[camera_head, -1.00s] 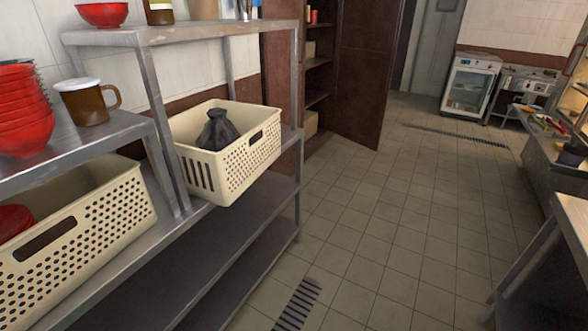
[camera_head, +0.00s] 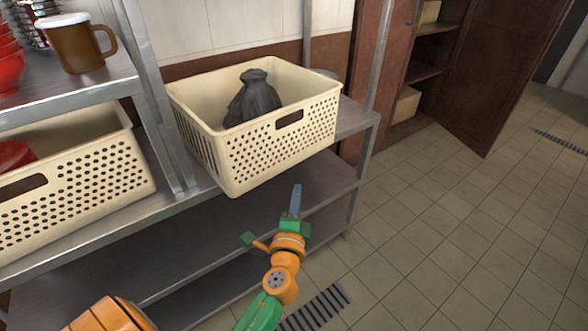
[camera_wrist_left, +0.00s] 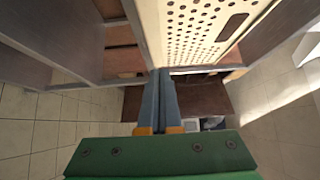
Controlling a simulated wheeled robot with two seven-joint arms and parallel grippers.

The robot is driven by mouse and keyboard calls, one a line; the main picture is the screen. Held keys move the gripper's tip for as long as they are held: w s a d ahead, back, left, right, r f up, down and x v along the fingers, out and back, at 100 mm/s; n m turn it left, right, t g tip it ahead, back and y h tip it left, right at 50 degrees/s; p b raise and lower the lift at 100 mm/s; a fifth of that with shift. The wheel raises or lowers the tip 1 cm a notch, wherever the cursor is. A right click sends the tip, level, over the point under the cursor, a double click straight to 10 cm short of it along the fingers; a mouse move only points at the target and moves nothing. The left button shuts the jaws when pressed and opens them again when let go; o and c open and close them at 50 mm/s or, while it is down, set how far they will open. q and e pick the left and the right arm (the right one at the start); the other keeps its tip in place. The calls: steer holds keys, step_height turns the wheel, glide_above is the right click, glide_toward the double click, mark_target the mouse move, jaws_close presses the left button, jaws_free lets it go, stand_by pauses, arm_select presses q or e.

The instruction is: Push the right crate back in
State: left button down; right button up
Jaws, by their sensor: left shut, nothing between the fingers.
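The right crate (camera_head: 250,165) is a cream plastic basket with round holes and a handle slot, holding a dark grey tied bag (camera_head: 252,97). It stands on the middle shelf, its front jutting out past the shelf's front edge. My left gripper (camera_head: 295,198) is in front of and below the crate's front face, apart from it, with its blue-grey fingers pointing up. In the left wrist view the fingers (camera_wrist_left: 167,95) are together and empty, and the crate (camera_wrist_left: 200,30) shows at the upper right. My right gripper is not in view.
Another cream crate (camera_head: 75,190) stands left of a metal shelf post. A brown mug (camera_head: 75,45) and red bowls (camera_head: 8,65) stand on the shelf above it. The lower shelf (camera_head: 200,250) is bare. Tiled floor (camera_head: 440,240) is open to the right.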

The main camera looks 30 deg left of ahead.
mark_target(293, 162)
arm_select(q)
steer(key=w+a, duration=0.4)
steer(key=w, duration=0.1)
steer(key=shift+w+a+p, duration=0.3)
steer(key=shift+w+a, duration=0.05)
steer(key=shift+a, duration=0.05)
steer(key=shift+w+a+f, duration=0.1)
steer(key=shift+a, duration=0.3)
steer(key=w+a, duration=0.1)
steer(key=a, duration=0.1)
steer(key=w+a+b, duration=0.1)
steer(key=a, duration=0.2)
steer(key=w+a+b, duration=0.1)
steer(key=a, duration=0.2)
steer(key=shift+w+a+f, duration=0.1)
steer(key=shift+a, duration=0.05)
steer(key=shift+w+a, duration=0.1)
steer(key=shift+a, duration=0.35)
steer(key=shift+d, duration=0.1)
